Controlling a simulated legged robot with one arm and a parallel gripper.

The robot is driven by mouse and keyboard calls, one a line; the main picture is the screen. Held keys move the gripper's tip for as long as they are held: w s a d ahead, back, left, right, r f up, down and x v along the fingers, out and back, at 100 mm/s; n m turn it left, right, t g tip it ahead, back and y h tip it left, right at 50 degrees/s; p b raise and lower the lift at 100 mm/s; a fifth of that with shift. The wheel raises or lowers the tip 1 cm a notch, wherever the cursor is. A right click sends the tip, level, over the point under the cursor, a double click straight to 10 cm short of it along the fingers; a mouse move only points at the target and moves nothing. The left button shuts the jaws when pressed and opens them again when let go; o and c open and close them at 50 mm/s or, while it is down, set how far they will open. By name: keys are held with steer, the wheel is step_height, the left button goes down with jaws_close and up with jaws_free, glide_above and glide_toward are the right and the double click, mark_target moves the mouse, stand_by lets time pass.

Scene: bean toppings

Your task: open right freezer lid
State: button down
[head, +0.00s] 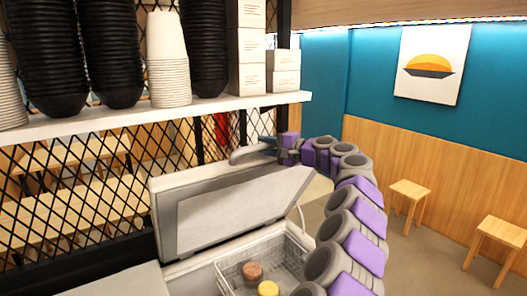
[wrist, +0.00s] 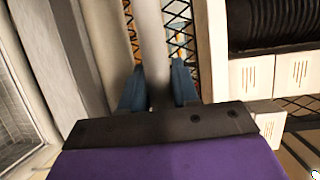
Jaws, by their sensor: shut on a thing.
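The right freezer lid (head: 235,208) is raised and leans back, its pale inner panel facing me in the head view. Its handle (head: 243,155) is a grey bar along the top edge. My gripper (head: 268,146), on the purple and grey arm curving up from the right, is at that handle. In the wrist view the blue fingers of my gripper (wrist: 158,88) are on both sides of the pale handle bar (wrist: 150,35), shut on it. Below the lid, the freezer opening shows a wire basket (head: 228,276) with a brown tub (head: 252,271) and a yellow tub (head: 268,288).
A white shelf (head: 150,112) with stacked black bowls (head: 111,50), white cups (head: 168,60) and white boxes (head: 247,45) hangs above the lid. Black mesh (head: 70,190) stands behind. Wooden stools (head: 409,189) stand on open floor at the right.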

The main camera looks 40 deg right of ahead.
steer(key=s+f+b, duration=0.1)
steer(key=s+b, duration=0.1)
steer(key=shift+s+a+f+t+b, duration=0.3)
steer(key=shift+s+a+f+b, duration=0.05)
steer(key=shift+s+a+f, duration=0.05)
steer(key=c, duration=1.2)
jaws_free()
steer(key=shift+c, duration=0.2)
steer(key=shift+o, duration=0.2)
steer(key=shift+a+r, duration=0.1)
steer(key=shift+a, duration=0.4)
steer(key=shift+d, duration=0.65)
steer(key=shift+s, duration=0.1)
steer(key=p+v, duration=0.2)
steer(key=v, duration=1.5)
steer(key=shift+d+p, duration=0.2)
steer(key=shift+p, duration=0.1)
